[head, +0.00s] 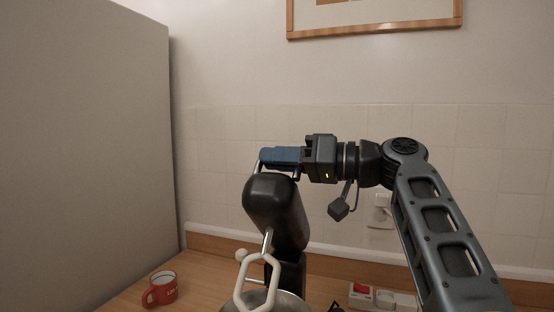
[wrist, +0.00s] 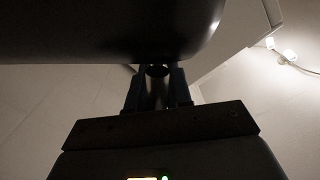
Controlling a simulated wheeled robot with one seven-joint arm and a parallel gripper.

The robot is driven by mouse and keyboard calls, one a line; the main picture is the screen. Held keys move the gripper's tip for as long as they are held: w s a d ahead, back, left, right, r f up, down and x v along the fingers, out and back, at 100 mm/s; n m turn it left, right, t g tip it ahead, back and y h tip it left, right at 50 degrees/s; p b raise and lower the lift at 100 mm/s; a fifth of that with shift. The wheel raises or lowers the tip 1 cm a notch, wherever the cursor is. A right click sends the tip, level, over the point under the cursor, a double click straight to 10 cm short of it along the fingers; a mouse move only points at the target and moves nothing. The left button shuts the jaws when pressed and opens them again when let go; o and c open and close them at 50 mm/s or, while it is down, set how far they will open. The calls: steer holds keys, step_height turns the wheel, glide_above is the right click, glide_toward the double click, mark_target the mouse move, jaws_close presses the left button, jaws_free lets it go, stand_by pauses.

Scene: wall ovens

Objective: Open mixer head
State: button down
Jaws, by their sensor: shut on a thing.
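The stand mixer's black head (head: 274,205) is in the middle of the head view, tilted with its front end up above the dark stand (head: 290,272). A pale beater (head: 257,280) shows below the head, in front of the metal bowl (head: 283,302), which is cut off by the lower edge. My gripper (head: 265,157), with blue fingers, is at the upper end of the head. In the wrist view my gripper (wrist: 155,78) is shut on a short metal part of the mixer head (wrist: 120,30). Its exact shape is partly hidden by the fingers.
A red mug (head: 161,289) stands on the wooden counter (head: 213,273) at the left, beside a tall grey panel (head: 85,150). A wall socket with a plug (head: 381,210) is behind my arm. A pale item with a red part (head: 384,297) lies at the lower right.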

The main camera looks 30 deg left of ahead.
steer(key=shift+w+f, duration=0.15)
steer(key=shift+f, duration=0.1)
steer(key=c, duration=1.2)
jaws_free()
steer(key=shift+o, duration=0.4)
steer(key=shift+r, duration=0.1)
steer(key=shift+d, duration=0.15)
steer(key=b+v, duration=0.1)
steer(key=v, duration=0.6)
steer(key=shift+d+b, duration=0.25)
steer(key=shift+b, duration=0.15)
steer(key=shift+w, duration=0.1)
